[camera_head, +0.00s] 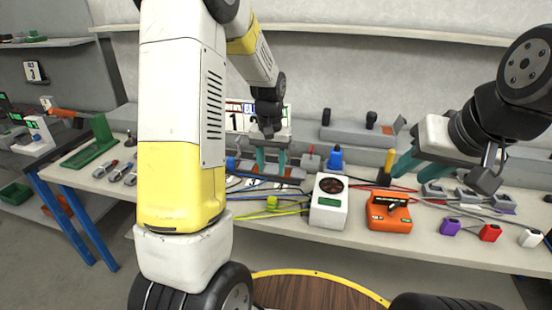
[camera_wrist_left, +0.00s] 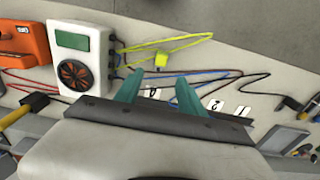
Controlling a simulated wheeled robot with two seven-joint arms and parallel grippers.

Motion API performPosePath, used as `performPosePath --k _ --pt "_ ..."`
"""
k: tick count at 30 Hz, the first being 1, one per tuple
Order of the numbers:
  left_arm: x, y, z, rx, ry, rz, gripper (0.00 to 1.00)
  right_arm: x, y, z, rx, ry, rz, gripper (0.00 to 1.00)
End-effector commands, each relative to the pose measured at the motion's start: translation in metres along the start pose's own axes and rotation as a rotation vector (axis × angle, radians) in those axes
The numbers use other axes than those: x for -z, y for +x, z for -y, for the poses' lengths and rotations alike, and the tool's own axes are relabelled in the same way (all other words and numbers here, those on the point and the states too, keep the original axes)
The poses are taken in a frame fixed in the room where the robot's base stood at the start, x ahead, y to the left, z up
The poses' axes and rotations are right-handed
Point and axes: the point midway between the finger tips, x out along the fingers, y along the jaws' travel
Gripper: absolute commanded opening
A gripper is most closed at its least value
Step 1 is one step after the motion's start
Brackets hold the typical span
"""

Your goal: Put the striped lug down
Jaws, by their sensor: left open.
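My left gripper (camera_head: 270,164) is open above the back of the bench. I cannot make out a striped lug in either view. Red, blue and black cables (camera_wrist_left: 215,75) run beyond the fingertips. My right gripper (camera_head: 418,168) is at the right, its teal fingers apart, with nothing seen between them.
A white meter box (camera_head: 328,203) and an orange device (camera_head: 389,213) stand on the bench. A yellow-green block (camera_head: 271,203) lies left of the meter. Purple (camera_head: 450,227), red (camera_head: 489,233) and white plugs (camera_head: 530,238) lie at the right front. A grey ledge (camera_head: 352,136) runs behind.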

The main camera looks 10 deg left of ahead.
Motion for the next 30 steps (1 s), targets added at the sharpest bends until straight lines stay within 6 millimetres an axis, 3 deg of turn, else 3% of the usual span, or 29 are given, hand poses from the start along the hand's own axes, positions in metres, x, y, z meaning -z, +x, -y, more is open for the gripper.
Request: performPosePath --k 6,13,18,21,25,30 --pt "-0.047 -0.09 -0.008 -0.063 -0.004 -0.152 0.47 0.0 0.0 0.0 0.0 0.0 0.0 0.36" --pt "-0.122 -0.159 -0.018 -0.12 0.005 -0.324 0.47 0.0 0.0 0.0 0.0 0.0 0.0 0.36" --pt "-0.174 -0.183 -0.025 -0.146 0.016 -0.437 0.47 0.0 0.0 0.0 0.0 0.0 0.0 0.36" --pt "-0.195 -0.188 -0.028 -0.155 0.021 -0.482 0.47 0.0 0.0 0.0 0.0 0.0 0.0 0.36" --pt "-0.21 -0.19 -0.03 -0.159 0.025 -0.516 0.47 0.0 0.0 0.0 0.0 0.0 0.0 0.36" --pt "-0.214 -0.19 -0.031 -0.16 0.027 -0.524 0.47 0.0 0.0 0.0 0.0 0.0 0.0 0.36"
